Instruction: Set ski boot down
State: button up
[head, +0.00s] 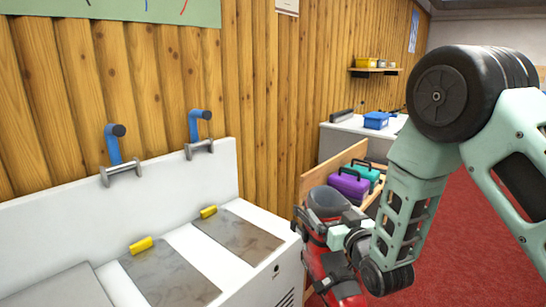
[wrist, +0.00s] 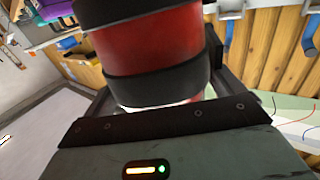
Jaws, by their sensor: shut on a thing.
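A red ski boot (head: 334,276) with a dark grey cuff top is in the lower middle of the head view. My gripper (head: 349,229) is shut on the boot near its upper part. The boot hangs beside the right end of the white bench (head: 255,257), off its top. In the wrist view the red shell with black bands (wrist: 150,45) fills the upper middle, between the gripper's dark fingers. The boot's sole is cut off at the bottom of the head view.
The bench top has two grey mats (head: 237,236) with yellow blocks (head: 141,245) at their far edges. Blue-handled clamps (head: 113,145) stand behind. A wooden rack with purple (head: 348,186) and teal cases stands behind the boot. Red carpet (head: 465,250) is clear at right.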

jog(key=d+f+m+h, duration=0.1)
jog(key=d+h, duration=0.1)
jog(key=d, duration=0.6)
jog(key=s+d+f+m+h+p, duration=0.1)
jog(key=d+m+h, duration=0.1)
jog(key=d, duration=0.7)
jog(key=shift+d+f+t+h, duration=0.2)
jog(key=shift+t+h, duration=0.1)
jog(key=shift+h, duration=0.2)
